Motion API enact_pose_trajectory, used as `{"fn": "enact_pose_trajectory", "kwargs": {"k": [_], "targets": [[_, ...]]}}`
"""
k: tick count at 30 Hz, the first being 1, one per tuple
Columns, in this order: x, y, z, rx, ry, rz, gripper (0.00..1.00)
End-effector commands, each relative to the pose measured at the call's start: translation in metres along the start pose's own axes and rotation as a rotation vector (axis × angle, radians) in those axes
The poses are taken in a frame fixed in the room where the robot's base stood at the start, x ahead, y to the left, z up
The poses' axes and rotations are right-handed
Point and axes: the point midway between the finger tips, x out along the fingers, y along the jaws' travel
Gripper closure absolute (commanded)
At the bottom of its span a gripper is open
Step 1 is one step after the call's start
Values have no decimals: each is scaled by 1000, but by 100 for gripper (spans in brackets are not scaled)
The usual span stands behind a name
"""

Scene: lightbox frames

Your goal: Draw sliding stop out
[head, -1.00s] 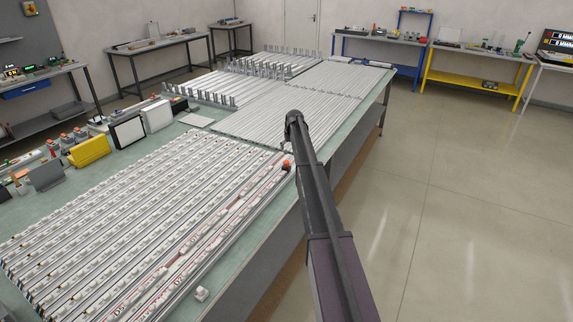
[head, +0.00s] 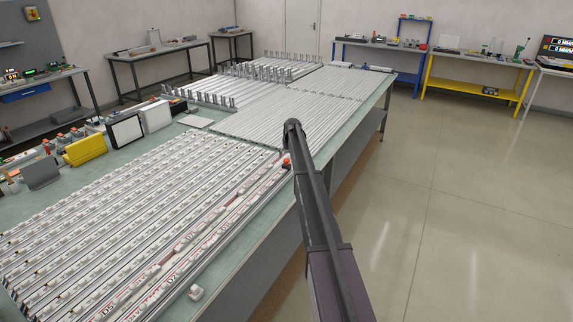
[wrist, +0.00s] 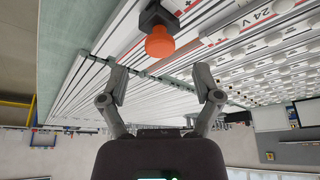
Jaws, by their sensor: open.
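An orange-red knob on a dark block, which looks like the sliding stop, shows in the wrist view (wrist: 160,42) at the top middle. It sits on a rail beside strips with red print. In the head view it is a small orange spot (head: 286,162) at the far right corner of the near rail group, just left of my arm. My gripper (wrist: 160,76) is open and empty. Its two fingers point toward the knob, with the knob beyond the fingertips and apart from them. In the head view my arm hides the fingers.
Rows of rails with white pieces (head: 130,215) cover the near bench. Bare grey rails (head: 255,128) lie farther back. A small white piece (head: 196,292) lies near the front edge of the bench (head: 232,270). Open floor (head: 450,220) is on the right.

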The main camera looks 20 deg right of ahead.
Motion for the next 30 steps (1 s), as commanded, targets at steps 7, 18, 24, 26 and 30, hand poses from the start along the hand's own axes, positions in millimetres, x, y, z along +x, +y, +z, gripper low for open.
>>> {"fn": "enact_pose_trajectory", "kwargs": {"k": [7,18,24,26,30], "targets": [[24,0,1,0,0,0,18],[39,0,0,0,0,0,18],[39,0,0,1,0,0,18],[39,1,0,1,0,0,18],[39,1,0,1,0,0,33]]}}
